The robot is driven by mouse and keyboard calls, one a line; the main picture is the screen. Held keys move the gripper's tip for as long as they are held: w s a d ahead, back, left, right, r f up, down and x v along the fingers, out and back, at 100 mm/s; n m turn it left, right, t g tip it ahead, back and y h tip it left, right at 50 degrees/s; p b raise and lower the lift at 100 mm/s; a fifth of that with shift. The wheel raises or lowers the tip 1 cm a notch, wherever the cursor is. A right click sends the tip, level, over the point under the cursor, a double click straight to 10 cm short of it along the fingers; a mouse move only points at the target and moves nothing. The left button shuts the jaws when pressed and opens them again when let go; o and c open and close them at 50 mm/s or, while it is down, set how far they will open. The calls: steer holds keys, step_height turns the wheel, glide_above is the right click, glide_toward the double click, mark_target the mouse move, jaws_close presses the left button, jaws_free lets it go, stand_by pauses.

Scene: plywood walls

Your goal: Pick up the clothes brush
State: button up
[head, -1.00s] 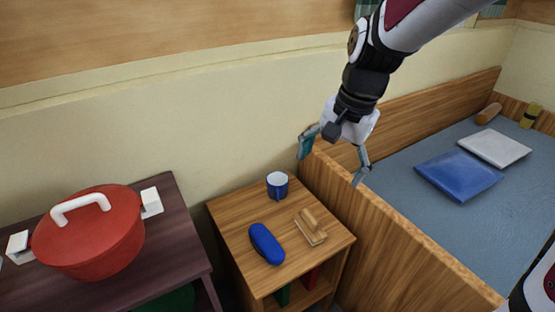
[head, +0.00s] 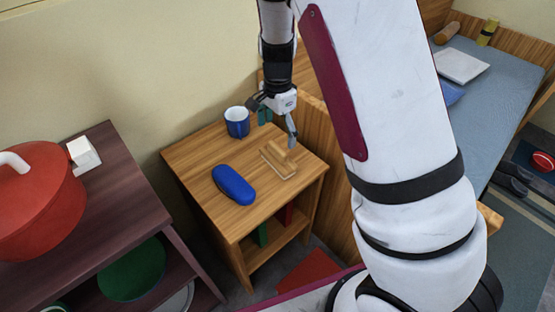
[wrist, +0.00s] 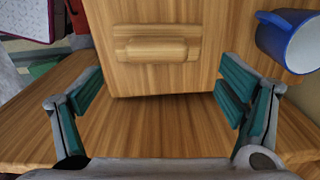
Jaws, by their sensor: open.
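The clothes brush (head: 279,160) is light wood with a raised grip. It lies on the right part of the small wooden bedside table (head: 205,150). In the wrist view the brush (wrist: 156,50) lies ahead of the fingers, its grip running across the picture. My gripper (head: 279,128) is open and empty, just above and behind the brush, pointing down. In the wrist view my gripper (wrist: 160,92) has its teal fingers spread wide, with the brush between their lines but beyond the tips. I see no contact.
A blue mug (head: 237,122) stands behind the brush, close to the right finger in the wrist view. A blue case (head: 233,185) lies left of the brush. The bed's wooden end panel (head: 318,135) is right of the table. A red pot (head: 38,205) stands on the dark table at left.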

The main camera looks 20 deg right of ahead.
mark_target(278, 147)
step_height(278, 147, down, 7)
steer(key=shift+s+f+b, duration=0.15)
steer(key=shift+b, duration=1)
steer(key=c, duration=1.3)
steer(key=shift+r, duration=0.6)
steer(key=r, duration=0.1)
steer(key=r+p, duration=0.1)
steer(key=shift+s+d+r+p, duration=0.3)
steer(key=shift+s+r, duration=0.05)
steer(key=shift+r, duration=0.05)
steer(key=s+d+r+p, duration=0.1)
steer(key=s+d, duration=0.9)
steer(key=d, duration=0.1)
steer(key=shift+s, duration=0.15)
